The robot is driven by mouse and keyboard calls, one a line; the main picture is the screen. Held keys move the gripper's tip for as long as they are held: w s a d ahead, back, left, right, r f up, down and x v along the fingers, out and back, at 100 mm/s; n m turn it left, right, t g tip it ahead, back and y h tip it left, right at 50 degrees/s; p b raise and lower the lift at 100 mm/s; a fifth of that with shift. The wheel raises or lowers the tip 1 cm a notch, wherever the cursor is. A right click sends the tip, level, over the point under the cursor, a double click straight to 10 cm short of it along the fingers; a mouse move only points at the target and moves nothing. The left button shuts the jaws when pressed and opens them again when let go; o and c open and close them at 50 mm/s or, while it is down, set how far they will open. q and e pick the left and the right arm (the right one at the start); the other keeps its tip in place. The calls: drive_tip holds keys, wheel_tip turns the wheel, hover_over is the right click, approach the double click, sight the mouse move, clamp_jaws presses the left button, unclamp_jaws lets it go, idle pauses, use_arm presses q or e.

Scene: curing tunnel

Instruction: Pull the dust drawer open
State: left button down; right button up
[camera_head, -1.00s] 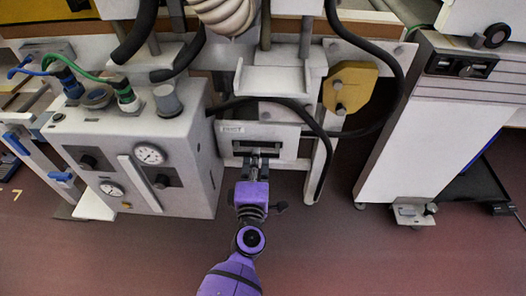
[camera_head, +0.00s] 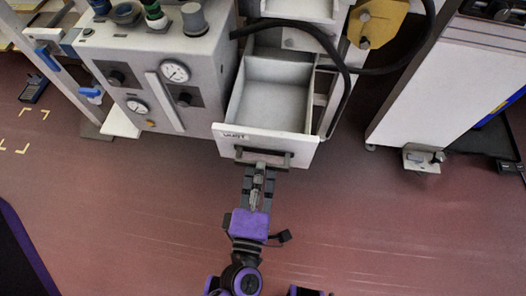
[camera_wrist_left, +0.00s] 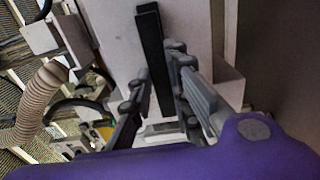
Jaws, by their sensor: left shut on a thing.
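The dust drawer (camera_head: 303,150) is a white box with a labelled front panel. In the head view it stands well out of its housing, and its inside looks empty. Its dark bar handle (camera_head: 278,158) crosses the front panel. My left gripper (camera_head: 258,172) reaches the handle from the front and is shut on it. In the left wrist view the handle (camera_wrist_left: 152,60) shows as a dark bar between the fingers of my left gripper (camera_wrist_left: 160,95). The fingers hide part of the handle in the head view. My right gripper is not in view.
A white gauge box (camera_head: 200,70) stands close to the drawer's left. A black hose (camera_head: 345,95) hangs along the drawer's right side. A white cabinet (camera_head: 420,90) stands further right. The reddish floor (camera_head: 370,220) in front is clear.

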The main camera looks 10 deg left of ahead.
use_arm(q)
drive_tip(key=shift+s, duration=0.65)
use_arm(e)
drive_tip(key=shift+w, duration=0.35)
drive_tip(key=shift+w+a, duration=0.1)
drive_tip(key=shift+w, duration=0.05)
use_arm(q)
drive_tip(key=c, duration=1.6)
unclamp_jaws()
drive_tip(key=shift+c, duration=0.2)
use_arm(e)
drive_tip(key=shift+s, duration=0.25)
